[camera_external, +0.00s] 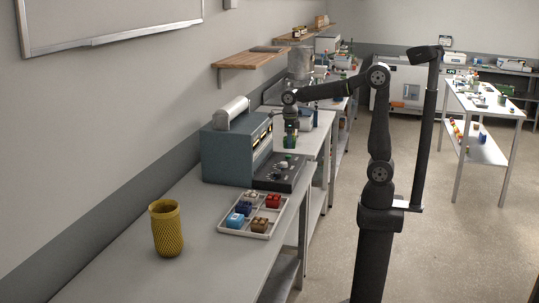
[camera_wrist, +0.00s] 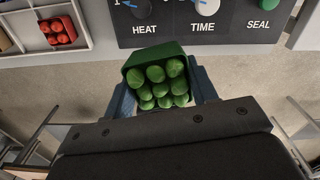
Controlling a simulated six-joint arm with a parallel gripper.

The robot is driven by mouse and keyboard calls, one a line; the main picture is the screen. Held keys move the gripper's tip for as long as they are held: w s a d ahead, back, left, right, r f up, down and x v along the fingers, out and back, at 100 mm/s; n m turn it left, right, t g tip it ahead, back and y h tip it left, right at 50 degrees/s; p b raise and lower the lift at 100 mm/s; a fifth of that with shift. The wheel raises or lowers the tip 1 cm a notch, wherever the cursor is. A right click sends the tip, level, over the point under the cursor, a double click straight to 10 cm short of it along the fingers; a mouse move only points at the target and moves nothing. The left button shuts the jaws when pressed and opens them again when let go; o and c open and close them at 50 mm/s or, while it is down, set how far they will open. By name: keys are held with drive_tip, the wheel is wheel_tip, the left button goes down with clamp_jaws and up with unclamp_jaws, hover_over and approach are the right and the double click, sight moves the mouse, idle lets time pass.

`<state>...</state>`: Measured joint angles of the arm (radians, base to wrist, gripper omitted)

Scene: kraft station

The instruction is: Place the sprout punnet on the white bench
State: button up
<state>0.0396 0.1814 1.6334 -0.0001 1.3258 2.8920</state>
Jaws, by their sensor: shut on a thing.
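The sprout punnet (camera_wrist: 155,78) is a dark green tub of round green sprouts. In the wrist view my gripper (camera_wrist: 162,98) is shut on it, one blue finger at each side. In the external view my gripper (camera_external: 290,140) hangs beside the blue-grey sealing machine, and the punnet (camera_external: 288,157) is a small green patch there. Bare floor shows around the punnet in the wrist view. Pale benches run along the left wall; the near one (camera_external: 120,270) looks light grey. A separate white table (camera_external: 478,102) stands at the far right. I cannot tell which is the white bench.
The sealing machine (camera_external: 228,155) stands on the near bench. A white compartment tray (camera_external: 232,227) holds small red, blue and brown punnets. A yellow woven vase (camera_external: 166,230) stands at the front. A wooden shelf (camera_external: 250,60) juts from the wall.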

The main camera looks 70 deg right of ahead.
drive_tip(key=s+d+f, duration=0.1)
drive_tip(key=d+f, duration=0.3)
drive_tip(key=d, duration=1.5)
drive_tip(key=s+d+f, duration=0.1)
drive_tip(key=d+f, duration=0.2)
drive_tip(key=d, duration=1.7)
drive_tip(key=s+d+n, duration=0.1)
drive_tip(key=s+d, duration=0.3)
drive_tip(key=d, duration=0.8)
drive_tip(key=s+d+n, duration=0.1)
drive_tip(key=s+d, duration=0.3)
drive_tip(key=d, duration=0.8)
hover_over(310, 138)
wheel_tip(310, 138, down, 6)
drive_tip(key=shift+a+f, duration=0.1)
drive_tip(key=shift+f, duration=1.95)
drive_tip(key=o, duration=0.5)
drive_tip(key=shift+f, duration=0.2)
drive_tip(key=o, duration=0.5)
drive_tip(key=shift+c, duration=0.2)
drive_tip(key=shift+r, duration=0.15)
